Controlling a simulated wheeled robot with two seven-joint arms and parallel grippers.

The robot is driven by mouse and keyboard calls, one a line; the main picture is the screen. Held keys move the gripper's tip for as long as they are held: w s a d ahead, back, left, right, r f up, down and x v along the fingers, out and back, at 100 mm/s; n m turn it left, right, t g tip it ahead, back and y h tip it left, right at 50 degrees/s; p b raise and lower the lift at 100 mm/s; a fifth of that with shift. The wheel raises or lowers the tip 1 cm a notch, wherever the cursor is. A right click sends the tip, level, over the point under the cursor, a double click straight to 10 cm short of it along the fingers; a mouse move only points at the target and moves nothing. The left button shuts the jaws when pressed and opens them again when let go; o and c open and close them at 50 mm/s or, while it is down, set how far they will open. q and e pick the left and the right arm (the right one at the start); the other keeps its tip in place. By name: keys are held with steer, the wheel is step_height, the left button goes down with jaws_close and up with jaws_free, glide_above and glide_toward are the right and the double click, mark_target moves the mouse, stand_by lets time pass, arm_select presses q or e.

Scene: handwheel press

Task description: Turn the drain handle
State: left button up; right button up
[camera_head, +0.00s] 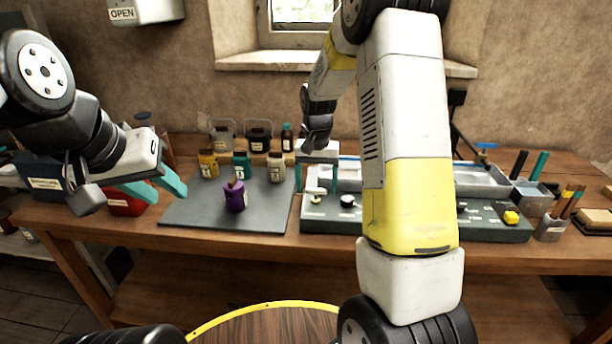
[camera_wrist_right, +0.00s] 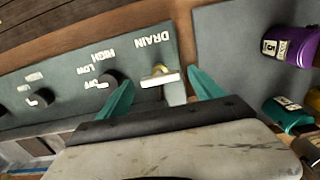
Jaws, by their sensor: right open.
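The drain handle (camera_wrist_right: 160,76) is a small pale brass lever on the grey-green control panel, under the printed word DRAIN, in the right wrist view. It shows small near the panel's left end in the head view (camera_head: 317,199). My right gripper (camera_wrist_right: 161,82) is open, its teal fingers on either side of the handle with gaps; I cannot tell whether either touches it. In the head view the right gripper (camera_head: 317,182) points down over the panel's left end. My left gripper (camera_head: 160,190) is open and empty, left of the grey mat.
A black dial (camera_wrist_right: 108,79) marked OFF, LOW and HIGH sits beside the handle. A grey mat (camera_head: 190,215) with a purple bottle (camera_head: 235,196) and several other bottles lies left of the panel. A yellow knob (camera_head: 511,217) is at the panel's right.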

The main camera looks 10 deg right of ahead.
mark_target(316, 189)
step_height(316, 189, up, 7)
steer(key=shift+r, duration=0.4)
steer(key=shift+s+r, duration=0.15)
steer(key=shift+r, duration=0.1)
steer(key=s+r+n+t+y, duration=0.1)
steer(key=s+r+n+t, duration=0.15)
steer(key=s+r, duration=0.8)
steer(key=s+a+r+n+t+y, duration=0.1)
steer(key=s+a+t, duration=0.1)
steer(key=s, duration=1.2)
steer(key=shift+a+t, duration=0.15)
steer(key=shift+t, duration=0.7)
steer(key=shift+s+n, duration=0.1)
steer(key=shift+n, duration=0.15)
